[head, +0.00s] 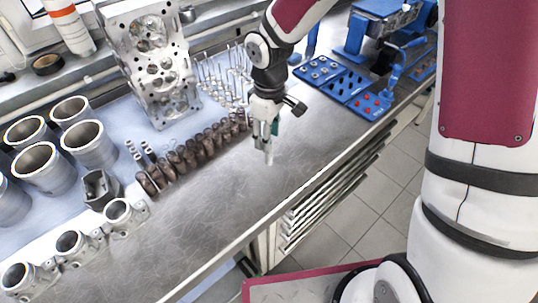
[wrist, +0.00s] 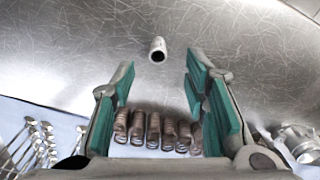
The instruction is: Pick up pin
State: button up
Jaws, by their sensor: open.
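The pin (wrist: 158,50) is a small hollow grey metal cylinder on the bare steel benchtop, just beyond my fingertips and roughly centred between them in the wrist view. In the head view a small pale cylinder (head: 268,157) shows right under my gripper and looks like the same pin. My gripper (wrist: 161,68) is open and empty, its teal-padded fingers spread wide and pointing down. In the head view my gripper (head: 265,130) hangs over the benchtop, and I cannot tell the exact gap to the pin.
Several brown coil springs (head: 170,165) stand in a row left of my gripper. Blue trays (head: 345,86) sit at right. The steel bench (head: 205,220) in front is clear.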

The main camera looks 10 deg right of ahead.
aim_at(269, 156)
jog(key=shift+w+f+p, duration=0.15)
jog(key=shift+f+p, duration=0.3)
jog(key=shift+f, duration=3.3)
jog(key=shift+c, duration=0.2)
grip_shut()
